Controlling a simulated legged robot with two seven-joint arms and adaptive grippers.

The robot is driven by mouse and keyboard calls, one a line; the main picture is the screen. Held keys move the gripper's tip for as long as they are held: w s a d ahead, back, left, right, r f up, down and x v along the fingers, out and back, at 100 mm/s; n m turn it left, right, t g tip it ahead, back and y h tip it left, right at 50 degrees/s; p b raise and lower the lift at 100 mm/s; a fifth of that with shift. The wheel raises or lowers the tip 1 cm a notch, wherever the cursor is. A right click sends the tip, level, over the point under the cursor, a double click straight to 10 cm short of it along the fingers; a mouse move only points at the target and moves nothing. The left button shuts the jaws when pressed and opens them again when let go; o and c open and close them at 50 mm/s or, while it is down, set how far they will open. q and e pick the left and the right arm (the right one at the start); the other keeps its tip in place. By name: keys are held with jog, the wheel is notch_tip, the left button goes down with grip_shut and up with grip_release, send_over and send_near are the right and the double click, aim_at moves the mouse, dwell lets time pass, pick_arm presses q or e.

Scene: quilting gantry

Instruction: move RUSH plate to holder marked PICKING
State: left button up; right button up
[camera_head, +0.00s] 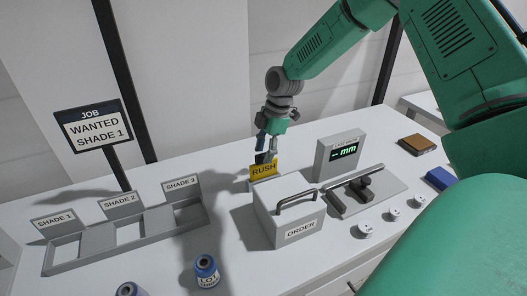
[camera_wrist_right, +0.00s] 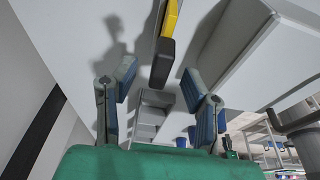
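The yellow RUSH plate (camera_head: 263,170) stands just behind the grey ORDER box (camera_head: 287,218), which may hide its foot. In the right wrist view the plate's yellow edge (camera_wrist_right: 168,22) has a dark end piece (camera_wrist_right: 162,62) pointing toward my gripper. My right gripper (camera_head: 267,151) is directly above the plate, pointing down. In the wrist view its blue-padded fingers (camera_wrist_right: 158,82) are spread on either side of the dark end piece, with gaps on both sides. I see no holder marked PICKING. My left gripper is out of view.
A tray (camera_head: 130,231) with SHADE 1, 2 and 3 labels is at the left, with a JOB sign (camera_head: 93,126) behind. LOT spool (camera_head: 207,271) stands in front. A mm gauge (camera_head: 341,155) and lever fixture (camera_head: 364,190) stand right of the ORDER box.

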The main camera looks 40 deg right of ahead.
jog(key=v, duration=1.2)
jog(key=shift+f, duration=0.15)
dwell(0.6)
